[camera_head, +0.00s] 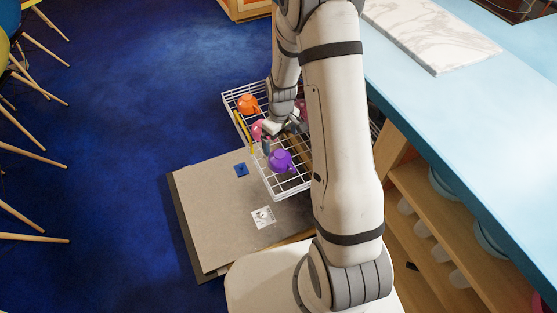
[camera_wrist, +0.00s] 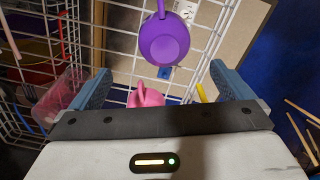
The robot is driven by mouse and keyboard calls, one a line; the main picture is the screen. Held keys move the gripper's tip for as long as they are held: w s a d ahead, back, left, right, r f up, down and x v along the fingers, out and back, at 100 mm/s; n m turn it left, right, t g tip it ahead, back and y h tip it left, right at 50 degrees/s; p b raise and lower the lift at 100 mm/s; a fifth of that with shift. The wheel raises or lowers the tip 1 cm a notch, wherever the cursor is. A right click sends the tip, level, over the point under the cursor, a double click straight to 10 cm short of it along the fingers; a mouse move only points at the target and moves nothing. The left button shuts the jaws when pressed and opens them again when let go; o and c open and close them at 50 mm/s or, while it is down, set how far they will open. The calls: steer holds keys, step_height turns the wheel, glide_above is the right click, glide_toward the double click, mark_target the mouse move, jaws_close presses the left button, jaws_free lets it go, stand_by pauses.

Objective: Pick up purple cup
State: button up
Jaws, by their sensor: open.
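The purple cup (camera_head: 281,161) sits in a white wire basket (camera_head: 284,189), near the basket's front end, in the head view. In the wrist view the purple cup (camera_wrist: 164,43) shows at the top middle, with its handle towards the top edge. My gripper (camera_head: 282,133) is over the basket, just behind the cup in the head view. In the wrist view my gripper (camera_wrist: 164,88) is open, its blue-grey fingers wide apart. The cup lies beyond the fingertips, not between them. A pink cup (camera_wrist: 147,97) shows low between the fingers, partly hidden by the gripper body.
An orange cup (camera_head: 248,103) stands at the basket's far end. A yellow stick-like item (camera_wrist: 201,93) is near the right finger. A pink translucent container (camera_wrist: 58,97) is at the left. A blue counter (camera_head: 470,100) runs along the right; open blue floor (camera_head: 130,120) lies left.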

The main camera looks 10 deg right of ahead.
mark_target(280, 154)
steer(key=f, duration=0.6)
steer(key=s+f+b, duration=0.1)
steer(key=f, duration=0.2)
steer(key=shift+a, duration=0.1)
steer(key=shift+c, duration=0.3)
steer(key=c, duration=1.1)
